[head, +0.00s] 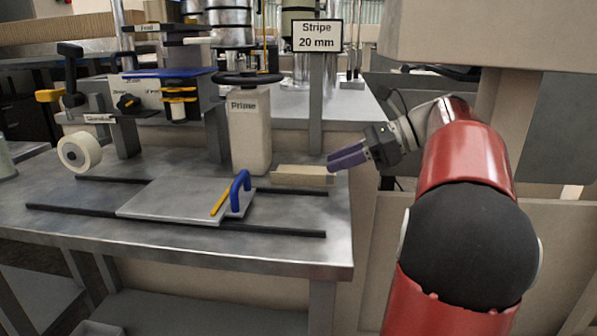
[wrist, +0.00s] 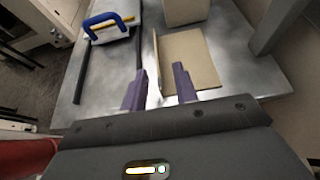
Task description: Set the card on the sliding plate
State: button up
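The tan card (head: 303,175) lies near the right end of the bench, by the far black rail. In the wrist view the card (wrist: 190,58) is a tan sheet with a thin raised edge on its left. The grey sliding plate (head: 160,203) sits to the left across two dark rails, with a blue handle and a yellow pointer at its right end. The sliding plate (wrist: 120,32) shows partly in the wrist view. My gripper (head: 333,164) is open and empty at the card's right end. Its purple fingers (wrist: 159,70) are apart; the right finger overlaps the card in view, contact unclear.
A white tape roll (head: 80,152) is at the bench's left. The dark rails (head: 270,234) run across the bench. A "Stripe 20 mm" sign (head: 317,37) stands behind. The bench front right is clear.

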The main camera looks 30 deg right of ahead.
aim_at(310, 171)
jog(key=x, duration=0.6)
jog(key=shift+s+a+b, duration=0.1)
jog(key=shift+a+b, duration=0.3)
grip_shut()
